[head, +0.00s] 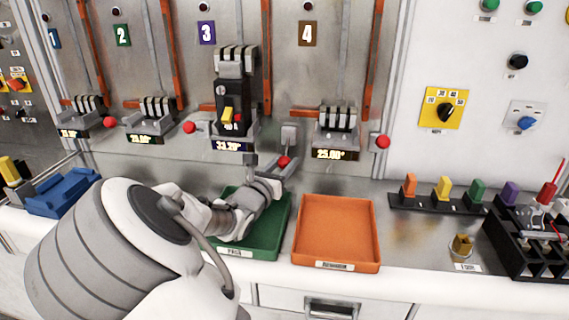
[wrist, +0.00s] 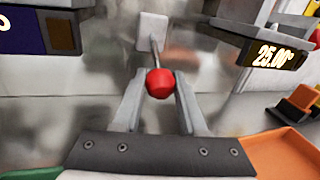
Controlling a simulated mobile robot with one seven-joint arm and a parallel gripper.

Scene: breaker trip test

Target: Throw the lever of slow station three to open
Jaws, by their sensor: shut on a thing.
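Station three (head: 234,85), under the purple 3 plate (head: 207,32), holds a black breaker with a small yellow toggle (head: 227,117). Its display (head: 229,146) is lit. Its lever has a red ball knob (head: 284,160) on a thin rod from a pale wall plate (head: 290,135), right of the breaker. In the wrist view the red knob (wrist: 159,83) sits between the two fingers. My gripper (wrist: 160,78) is shut on this knob, and it also shows in the head view (head: 279,167). The rod slants down toward me from the plate (wrist: 152,32).
Other stations have red knobs at left (head: 190,127) and right (head: 383,142). A green tray (head: 270,246) lies below my gripper, with an orange tray (head: 337,232) beside it. A blue fixture (head: 62,192), a plug rack (head: 440,207) and a black terminal block (head: 530,240) are on the bench.

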